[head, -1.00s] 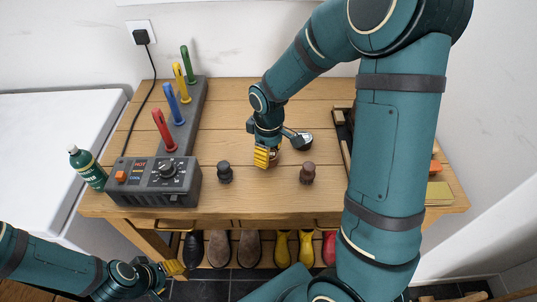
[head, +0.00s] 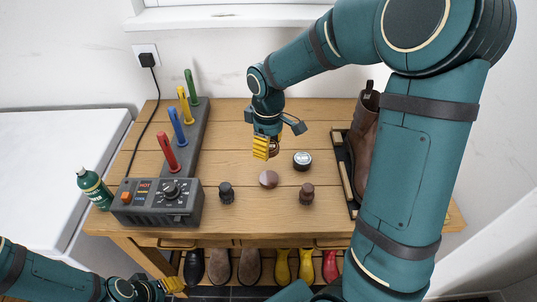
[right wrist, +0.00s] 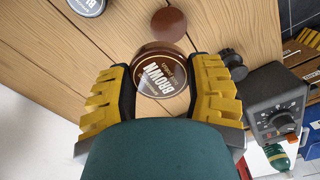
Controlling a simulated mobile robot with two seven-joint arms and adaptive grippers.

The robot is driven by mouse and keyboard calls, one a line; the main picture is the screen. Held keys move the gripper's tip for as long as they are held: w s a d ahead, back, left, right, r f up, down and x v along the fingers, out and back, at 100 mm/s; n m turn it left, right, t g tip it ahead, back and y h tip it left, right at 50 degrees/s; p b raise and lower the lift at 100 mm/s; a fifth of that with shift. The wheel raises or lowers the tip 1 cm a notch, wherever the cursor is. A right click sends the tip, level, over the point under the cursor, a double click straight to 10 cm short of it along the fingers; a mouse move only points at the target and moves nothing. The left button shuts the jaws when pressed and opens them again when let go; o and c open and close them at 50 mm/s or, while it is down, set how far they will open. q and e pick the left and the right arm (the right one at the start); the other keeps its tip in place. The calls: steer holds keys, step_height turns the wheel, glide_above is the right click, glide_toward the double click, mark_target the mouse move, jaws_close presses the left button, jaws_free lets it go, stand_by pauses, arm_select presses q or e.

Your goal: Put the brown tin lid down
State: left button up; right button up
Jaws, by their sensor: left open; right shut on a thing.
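The brown tin lid (right wrist: 160,76), round and marked "BROWN", is between the yellow fingers of my right gripper (right wrist: 160,92) in the right wrist view. In the head view my right gripper (head: 267,148) is over the back middle of the bench, with the lid (head: 274,148) partly hidden by its fingers. I cannot tell if the lid touches the wood. The open brown tin (head: 268,179) stands on the bench in front of it; it also shows in the wrist view (right wrist: 168,24). My left gripper (head: 172,285) is open and empty, low at the front left.
A dark tin with a pale top (head: 302,159) stands right of my right gripper. Two small brushes, black (head: 227,193) and brown (head: 306,195), stand nearer the front. A heater unit (head: 158,203) with coloured pegs is left; a brown boot (head: 364,140) is right. Bare wood lies left of my gripper.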

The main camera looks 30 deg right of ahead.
steer(key=w+d+f+p, duration=0.1)
steer(key=w+d+p, duration=0.1)
steer(key=w+d, duration=0.45)
steer(key=shift+n, duration=0.4)
steer(key=f, duration=0.2)
steer(key=w+f+b, duration=0.1)
steer(key=f, duration=0.1)
steer(key=w+a+f, duration=0.1)
steer(key=f, duration=0.1)
steer(key=shift+w+a+f+b, duration=0.1)
steer(key=shift+w+f+b, duration=0.1)
steer(key=shift+b, duration=0.1)
steer(key=shift+f+b, duration=0.3)
steer(key=shift+f, duration=1.85)
steer(key=shift+r, duration=0.1)
steer(key=shift+f, duration=0.25)
steer(key=o, duration=0.7)
steer(key=shift+o, duration=0.2)
steer(key=shift+r, duration=0.1)
